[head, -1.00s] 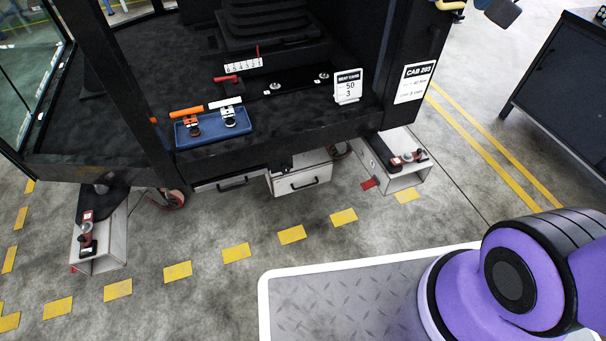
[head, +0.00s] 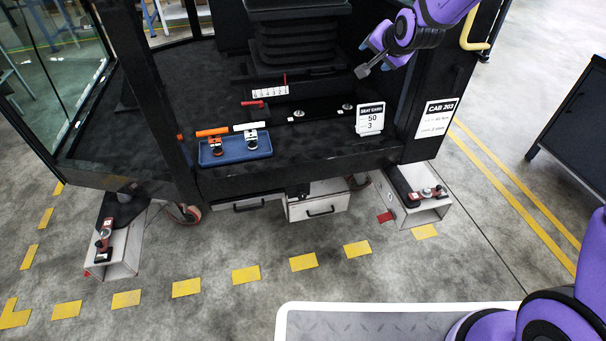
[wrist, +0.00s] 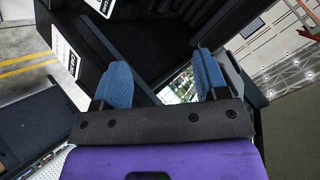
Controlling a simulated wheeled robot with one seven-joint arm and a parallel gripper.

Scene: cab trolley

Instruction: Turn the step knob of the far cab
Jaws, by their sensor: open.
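A black cab with a "CAB 203" sign (head: 437,118) fills the head view; I cannot tell whether it is the far one. Below its black seat (head: 297,50) is a white number strip (head: 270,91) with a red pointer (head: 285,79). A red handle (head: 254,103) sits below the strip. Two small silver round parts (head: 298,114) (head: 347,107) lie to its right; I cannot tell which part is the step knob. My gripper (head: 372,55) is inside the cab opening, right of the seat, open and empty. Its blue fingers are apart in the wrist view (wrist: 165,78).
A seat card (head: 370,118) reading 50 and 3 stands on the sill. A blue tray (head: 236,150) holds orange- and white-handled items. The right door post and yellow rail (head: 476,28) are close to my arm. A dark cabinet (head: 575,120) stands at right.

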